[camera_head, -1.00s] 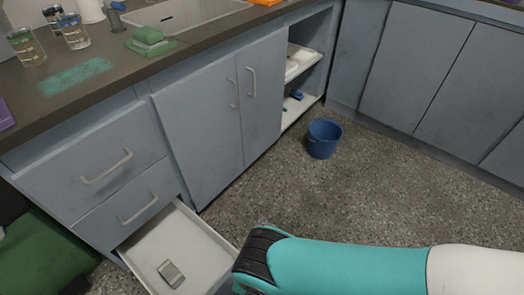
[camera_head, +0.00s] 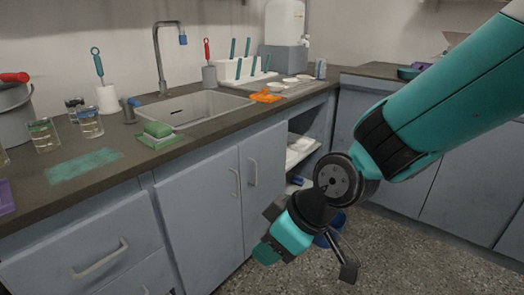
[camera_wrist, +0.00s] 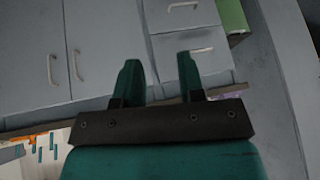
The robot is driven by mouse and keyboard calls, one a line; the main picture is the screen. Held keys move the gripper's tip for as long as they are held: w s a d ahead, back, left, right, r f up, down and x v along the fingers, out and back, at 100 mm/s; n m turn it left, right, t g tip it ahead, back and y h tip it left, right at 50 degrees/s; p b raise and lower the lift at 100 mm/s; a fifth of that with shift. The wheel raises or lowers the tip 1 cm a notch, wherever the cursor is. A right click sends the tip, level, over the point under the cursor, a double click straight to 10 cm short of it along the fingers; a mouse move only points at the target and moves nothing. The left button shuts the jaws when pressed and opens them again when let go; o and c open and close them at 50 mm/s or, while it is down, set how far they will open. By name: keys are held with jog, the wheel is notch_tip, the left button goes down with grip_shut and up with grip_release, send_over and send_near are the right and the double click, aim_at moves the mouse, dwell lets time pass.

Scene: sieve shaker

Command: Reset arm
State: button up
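My arm reaches in from the right of the head view, bent at a black joint, with its end hanging in front of the grey cabinet doors (camera_head: 215,195). In the wrist view my gripper (camera_wrist: 158,65) shows two teal fingers standing apart with nothing between them. That view is upside down, with the cabinet doors and drawer fronts (camera_wrist: 190,48) beyond the fingers and the counter edge below. In the head view the fingers are small and hard to make out.
The counter holds a sink (camera_head: 195,108), a green sponge (camera_head: 158,129), glass beakers (camera_head: 90,122) and a white rack (camera_head: 238,70). A blue bucket (camera_head: 338,219) on the floor is partly hidden behind my arm. An open shelf (camera_head: 303,150) lies right of the doors. Speckled floor shows below.

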jog(key=s+d+r+m+g+h, duration=0.2)
jog(key=s+d+r+m, duration=0.45)
jog(key=s+d, duration=0.65)
notch_tip(320, 180, up, 27)
jog(key=w+n+p, duration=0.1)
jog(key=p, duration=2.3)
jog(key=shift+w+d+p, duration=0.15)
jog(key=shift+d+p, duration=0.1)
jog(key=shift+p, duration=0.05)
jog(key=shift+d, duration=0.1)
